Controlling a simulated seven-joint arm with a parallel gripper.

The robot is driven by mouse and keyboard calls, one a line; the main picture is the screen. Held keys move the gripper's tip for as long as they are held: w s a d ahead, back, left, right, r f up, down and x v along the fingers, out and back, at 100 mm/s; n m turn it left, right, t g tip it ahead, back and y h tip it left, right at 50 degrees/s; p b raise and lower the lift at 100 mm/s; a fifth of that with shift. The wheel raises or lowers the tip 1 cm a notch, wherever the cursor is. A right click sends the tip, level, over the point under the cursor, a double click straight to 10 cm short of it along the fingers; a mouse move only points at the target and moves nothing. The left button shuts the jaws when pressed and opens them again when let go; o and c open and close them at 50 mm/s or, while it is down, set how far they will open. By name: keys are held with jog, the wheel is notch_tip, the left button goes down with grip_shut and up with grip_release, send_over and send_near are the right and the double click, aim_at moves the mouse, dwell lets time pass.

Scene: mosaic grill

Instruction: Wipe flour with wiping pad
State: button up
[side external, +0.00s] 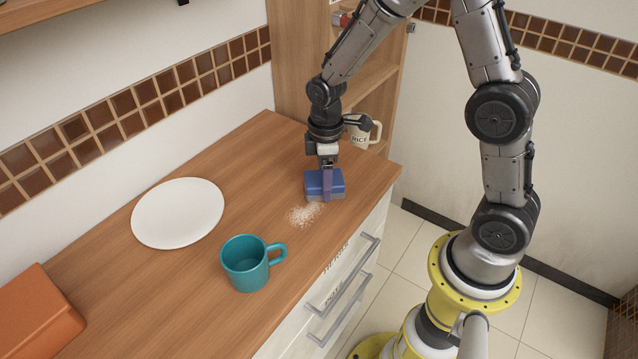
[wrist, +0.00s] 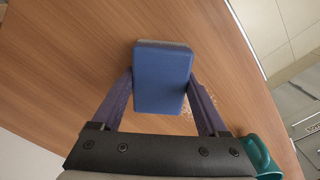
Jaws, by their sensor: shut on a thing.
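The wiping pad (side external: 316,182) is a blue block with a greyish underside. My gripper (side external: 326,178) is shut on it, and in the wrist view the two purple fingers of my gripper (wrist: 160,88) press on the sides of the pad (wrist: 162,75). The pad is at or just above the counter; I cannot tell if it touches. The flour (side external: 304,214) is a pale scattered patch on the wooden counter, right beside the pad on its near side. A little flour (wrist: 213,98) shows around the right finger in the wrist view; the rest is hidden.
A teal mug (side external: 246,266) stands near the flour; part of it (wrist: 258,152) shows in the wrist view. A white plate (side external: 178,213) lies to the left, an orange object (side external: 38,318) at the lower left. The counter (side external: 130,290) ends at its front edge above drawers. A light mug stands behind my wrist.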

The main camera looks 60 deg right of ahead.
aim_at(294, 223)
jog(key=shift+a, duration=5.7)
notch_tip(294, 223, up, 8)
